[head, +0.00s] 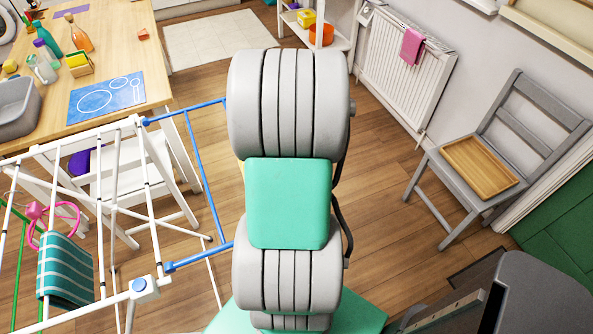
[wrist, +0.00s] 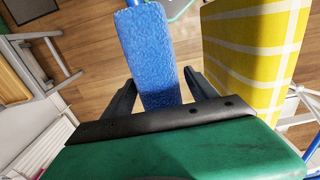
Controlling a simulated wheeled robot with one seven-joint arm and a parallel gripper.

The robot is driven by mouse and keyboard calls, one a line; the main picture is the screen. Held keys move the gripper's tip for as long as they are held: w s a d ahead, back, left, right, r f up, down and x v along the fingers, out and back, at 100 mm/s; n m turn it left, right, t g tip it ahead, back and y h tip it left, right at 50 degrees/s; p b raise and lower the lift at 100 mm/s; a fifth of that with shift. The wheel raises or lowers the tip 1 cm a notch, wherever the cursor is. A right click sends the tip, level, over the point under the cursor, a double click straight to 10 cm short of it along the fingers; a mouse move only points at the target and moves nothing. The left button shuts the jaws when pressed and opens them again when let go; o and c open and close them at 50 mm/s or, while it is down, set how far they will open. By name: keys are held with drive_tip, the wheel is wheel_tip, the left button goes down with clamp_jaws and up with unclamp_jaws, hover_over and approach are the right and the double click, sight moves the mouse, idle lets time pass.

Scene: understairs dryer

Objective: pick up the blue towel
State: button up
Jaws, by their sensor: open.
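The blue towel (wrist: 155,50) hangs as a narrow fuzzy strip in the middle of the wrist view. My gripper (wrist: 159,80) is open, with one dark finger on each side of the towel's lower part in the picture. The fingers stand apart from the cloth, as far as I can see. The blue towel does not show in the head view, where my arm fills the middle and hides my gripper.
A yellow checked towel (wrist: 255,45) hangs close to the right of my gripper. A white drying rack (head: 117,210) with a teal striped towel (head: 65,270) stands at left. A pink towel (head: 412,46) hangs on the radiator (head: 385,60). A grey chair (head: 450,190) holds a wooden tray (head: 480,167).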

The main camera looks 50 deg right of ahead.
clamp_jaws()
idle(0.8)
